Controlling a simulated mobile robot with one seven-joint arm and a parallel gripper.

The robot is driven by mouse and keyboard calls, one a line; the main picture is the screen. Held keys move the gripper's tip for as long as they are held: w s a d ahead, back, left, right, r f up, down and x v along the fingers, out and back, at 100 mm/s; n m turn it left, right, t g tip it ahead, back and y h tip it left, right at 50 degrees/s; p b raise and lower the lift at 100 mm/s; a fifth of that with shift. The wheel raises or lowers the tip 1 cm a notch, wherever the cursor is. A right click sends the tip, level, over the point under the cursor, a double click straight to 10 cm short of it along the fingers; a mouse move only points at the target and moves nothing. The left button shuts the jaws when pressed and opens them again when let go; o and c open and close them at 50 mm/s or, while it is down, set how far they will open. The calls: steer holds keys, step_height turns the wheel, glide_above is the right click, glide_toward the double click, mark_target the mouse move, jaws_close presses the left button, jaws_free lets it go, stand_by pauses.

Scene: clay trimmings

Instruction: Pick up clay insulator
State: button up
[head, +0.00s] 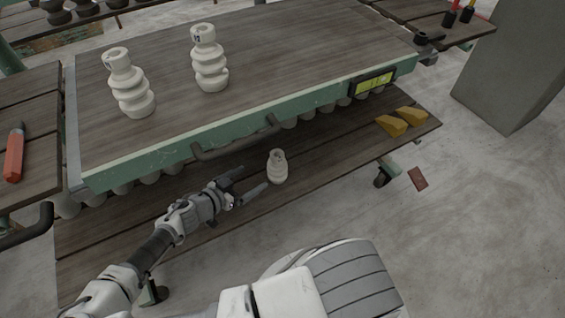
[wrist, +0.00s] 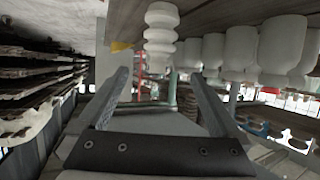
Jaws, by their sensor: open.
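A small cream-white ribbed clay insulator (head: 277,167) stands upright on the lower wooden shelf (head: 120,238), near the middle of its front part. My gripper (head: 247,184) is open and empty, just left of this insulator, with its fingers pointing toward it. In the wrist view, a ribbed white insulator (wrist: 160,38) shows ahead of the two spread fingers (wrist: 161,82), roughly centred between them. I see no contact. Two taller ribbed insulators stand on the upper tabletop, one at the left (head: 130,85) and one further right (head: 209,60).
The green-edged upper tabletop (head: 270,75) overhangs the lower shelf, with a dark handle (head: 235,140) on its front edge. Several white rounded pieces (wrist: 284,45) sit under it. Yellow wedges (head: 393,126) lie at the shelf's right end. A grey pillar (head: 512,75) stands at right.

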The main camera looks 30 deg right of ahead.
mark_target(272, 166)
steer(key=b+x, duration=0.3)
steer(key=x, duration=0.9)
steer(key=shift+d, duration=0.1)
steer(key=b+x, duration=0.1)
steer(key=x, duration=0.3)
steer(key=shift+f+b, duration=0.35)
steer(key=shift+b, duration=0.05)
steer(key=shift+w+d+f, duration=0.1)
steer(key=shift+w+d, duration=0.1)
steer(key=shift+d, duration=0.3)
jaws_close()
